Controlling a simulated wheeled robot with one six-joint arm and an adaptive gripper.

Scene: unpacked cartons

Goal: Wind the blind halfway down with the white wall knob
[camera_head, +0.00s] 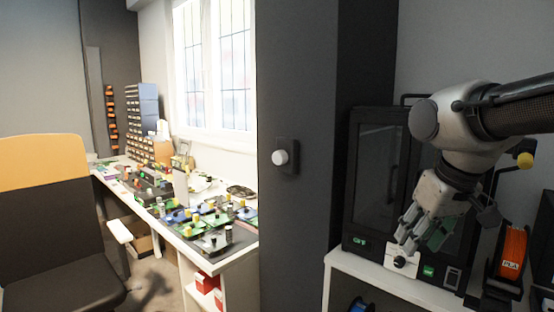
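The white wall knob (280,157) sits on a dark square plate (288,155) on the side of a dark grey wall or pillar, near the middle of the view. My gripper (402,255) is to the right of the knob and lower, pointing down in front of a black machine. It is well apart from the knob. Its fingers are small in the picture, and I cannot tell how far apart they are. The window (214,62) at the back left shows bright leaded panes. No blind is clearly visible over them.
A white workbench (236,252) covered with small parts runs below the window. An office chair (52,220) stands at the left.

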